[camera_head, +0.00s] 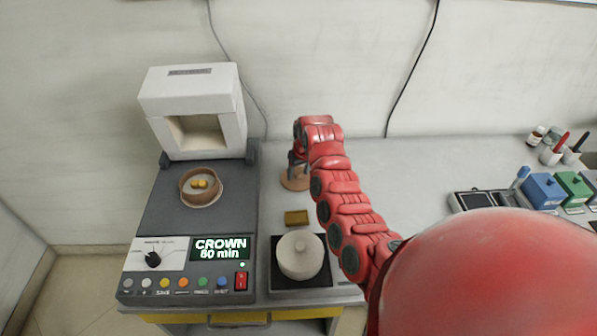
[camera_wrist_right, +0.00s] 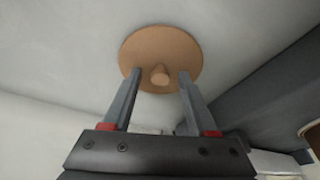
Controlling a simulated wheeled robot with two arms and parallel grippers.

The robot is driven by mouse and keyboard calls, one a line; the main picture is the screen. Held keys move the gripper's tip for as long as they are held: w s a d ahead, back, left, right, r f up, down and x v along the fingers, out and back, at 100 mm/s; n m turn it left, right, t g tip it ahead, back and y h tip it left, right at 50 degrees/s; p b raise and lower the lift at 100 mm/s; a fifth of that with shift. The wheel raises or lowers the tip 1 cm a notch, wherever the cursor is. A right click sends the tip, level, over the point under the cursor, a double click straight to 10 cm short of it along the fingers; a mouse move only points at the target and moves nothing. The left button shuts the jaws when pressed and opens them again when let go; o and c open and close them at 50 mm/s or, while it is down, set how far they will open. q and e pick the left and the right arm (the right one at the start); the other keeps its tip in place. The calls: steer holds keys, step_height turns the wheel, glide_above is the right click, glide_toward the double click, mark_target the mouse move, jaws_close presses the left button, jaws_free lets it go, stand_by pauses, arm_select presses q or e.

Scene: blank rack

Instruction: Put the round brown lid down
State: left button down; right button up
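The round brown lid (camera_head: 297,184) appears to lie flat on the grey counter, just right of the dark furnace unit, partly hidden by my right gripper. In the right wrist view the lid (camera_wrist_right: 160,48) shows whole, with its small knob between the fingertips. My right gripper (camera_head: 294,162) is above the lid. In the wrist view its two fingers (camera_wrist_right: 160,76) stand apart, with a gap on each side of the knob. My left gripper is not in view.
A brown round dish (camera_head: 185,196) with yellow pieces sits on the furnace unit (camera_head: 160,235), before the white furnace (camera_head: 190,90). Coloured boxes (camera_head: 543,187) stand at right.

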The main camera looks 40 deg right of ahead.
steer(key=shift+r, duration=0.1)
steer(key=shift+r, duration=0.55)
steer(key=b+v, duration=0.1)
steer(key=v, duration=0.6)
step_height(320, 180, up, 4)
steer(key=p, duration=0.1)
glide_above(302, 183)
steer(key=s, duration=0.1)
steer(key=shift+s+a+f, duration=0.1)
steer(key=shift+s+a, duration=0.05)
steer(key=shift+a, duration=0.1)
